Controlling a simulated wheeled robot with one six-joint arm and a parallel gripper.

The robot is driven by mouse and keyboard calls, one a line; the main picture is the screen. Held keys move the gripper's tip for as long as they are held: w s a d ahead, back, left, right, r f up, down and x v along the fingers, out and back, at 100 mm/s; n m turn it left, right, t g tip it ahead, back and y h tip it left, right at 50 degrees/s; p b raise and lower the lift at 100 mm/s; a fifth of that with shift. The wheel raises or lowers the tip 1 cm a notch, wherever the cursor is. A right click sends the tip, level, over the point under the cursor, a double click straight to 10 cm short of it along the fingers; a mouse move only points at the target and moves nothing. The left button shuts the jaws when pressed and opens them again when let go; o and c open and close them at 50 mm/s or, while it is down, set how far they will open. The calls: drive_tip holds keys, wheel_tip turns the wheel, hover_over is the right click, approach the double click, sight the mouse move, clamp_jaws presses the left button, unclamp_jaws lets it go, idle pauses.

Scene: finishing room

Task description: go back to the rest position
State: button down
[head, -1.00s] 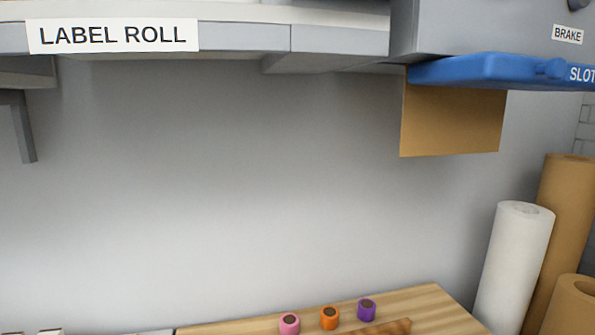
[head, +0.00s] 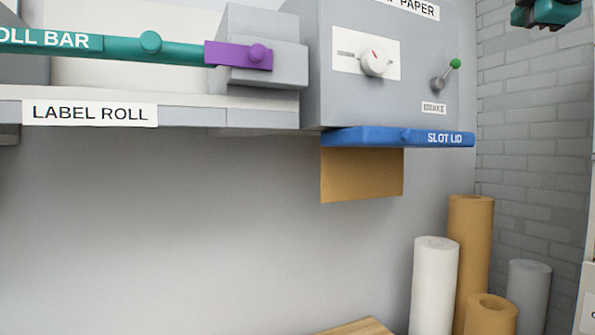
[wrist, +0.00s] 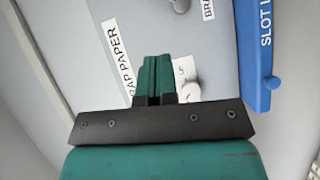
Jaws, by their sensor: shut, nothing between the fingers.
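My gripper (wrist: 155,82) shows in the wrist view with its two teal fingers together and nothing between them. A teal and black part that looks like my gripper's end (head: 546,12) shows at the top right of the head view, cut by the edge. It hangs in the air, right of the machine and apart from it.
The blue slot lid (head: 398,138) juts out under the machine, with brown paper (head: 362,175) hanging below. The teal roll bar (head: 110,45) with a purple end (head: 238,55) is at left. Several paper rolls (head: 434,285) stand at lower right. A wooden top (head: 355,327) shows at the bottom.

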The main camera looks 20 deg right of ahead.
drive_tip(key=w+a+f+m+g+y+b, duration=0.1)
drive_tip(key=w+a+f+m+g+y, duration=0.25)
drive_tip(key=a+f, duration=0.9)
drive_tip(key=w+a+f+g+y, duration=0.2)
drive_tip(key=w+a+f+y, duration=0.45)
drive_tip(key=f, duration=0.85)
drive_tip(key=s+a+f+g+y+b, duration=0.1)
drive_tip(key=s+a+f+g, duration=0.1)
drive_tip(key=s+a+f, duration=0.35)
drive_tip(key=s+a+f+g+y, duration=0.1)
drive_tip(key=s+a+f+g, duration=0.2)
drive_tip(key=a+f, duration=0.6)
drive_tip(key=s+a+f+g, duration=0.2)
drive_tip(key=s+a+f, duration=0.1)
drive_tip(key=s+f, duration=0.3)
drive_tip(key=s+a+f+m+g, duration=0.1)
drive_tip(key=s+a+f+g, duration=0.2)
drive_tip(key=s+f, duration=0.3)
drive_tip(key=s, duration=0.3)
drive_tip(key=shift+b, duration=0.3)
drive_tip(key=c, duration=1.8)
unclamp_jaws()
drive_tip(key=shift+r, duration=0.1)
